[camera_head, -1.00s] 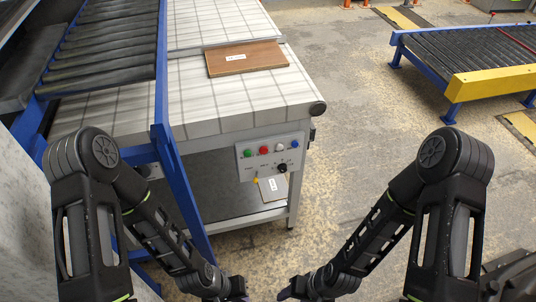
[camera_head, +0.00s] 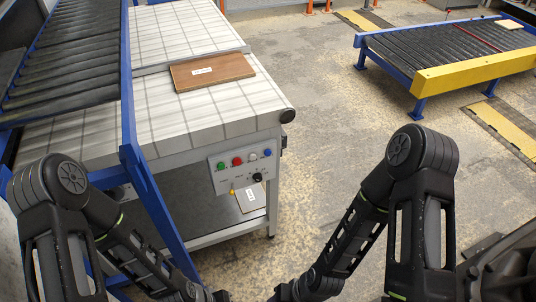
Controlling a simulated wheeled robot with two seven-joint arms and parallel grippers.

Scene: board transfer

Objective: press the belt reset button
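The control panel (camera_head: 243,165) is a light grey plate on the front of the belt table, near its right corner. It carries a green button (camera_head: 221,166), a red button (camera_head: 237,161), a white button (camera_head: 253,156) and a blue button (camera_head: 267,152) in a row. Below them are a black knob (camera_head: 257,177) and a small yellow part (camera_head: 232,191). Labels are too small to read, so I cannot tell which is the reset. My two arms reach down to the bottom edge, well apart from the panel. Both grippers' fingertips are out of the picture.
A brown board (camera_head: 212,71) with a white label lies on the white tiled belt (camera_head: 170,113). A blue-framed roller conveyor (camera_head: 72,62) stands at the left. Another roller conveyor (camera_head: 440,55) with a yellow end plate is at the right. Open floor (camera_head: 330,110) lies between them.

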